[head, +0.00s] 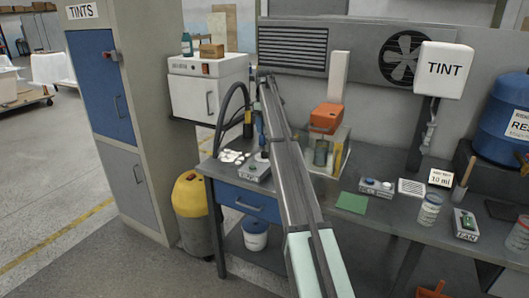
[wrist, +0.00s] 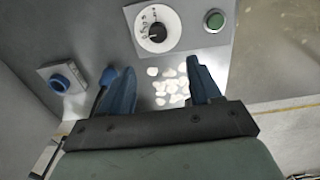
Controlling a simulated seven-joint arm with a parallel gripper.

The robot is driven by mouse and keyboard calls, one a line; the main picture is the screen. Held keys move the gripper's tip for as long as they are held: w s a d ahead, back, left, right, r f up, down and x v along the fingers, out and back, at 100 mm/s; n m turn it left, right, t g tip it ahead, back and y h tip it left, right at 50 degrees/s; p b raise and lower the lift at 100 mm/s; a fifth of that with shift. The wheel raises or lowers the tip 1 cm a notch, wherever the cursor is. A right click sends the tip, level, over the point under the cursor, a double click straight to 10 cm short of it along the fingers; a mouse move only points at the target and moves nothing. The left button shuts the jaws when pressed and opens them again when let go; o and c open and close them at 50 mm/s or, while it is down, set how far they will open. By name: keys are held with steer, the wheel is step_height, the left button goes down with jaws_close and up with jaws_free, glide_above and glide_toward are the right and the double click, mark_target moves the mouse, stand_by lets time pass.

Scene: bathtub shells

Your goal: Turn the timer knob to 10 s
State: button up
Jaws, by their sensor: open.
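The timer box, with a black knob (wrist: 157,33) on a white marked dial and a green button (wrist: 215,20), is at the top of the wrist view. The knob has a white pointer mark; the dial numbers are too small to read. In the head view, a small grey box (head: 255,172) that looks like it sits at the bench's left end, partly behind my arm. My gripper (wrist: 158,66) has two blue fingers spread apart with nothing held. In the wrist picture the knob appears beyond the fingertips, between their lines; they do not touch it.
A blue-knobbed box (wrist: 62,80) is left of the fingers. The orange-topped device (head: 326,118) stands right of my arm. Floor lies beyond the bench edge.

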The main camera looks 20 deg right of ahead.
mark_target(265, 152)
steer(key=f, duration=1.3)
steer(key=shift+d+f, duration=0.25)
steer(key=shift+f, duration=0.05)
steer(key=c, duration=1)
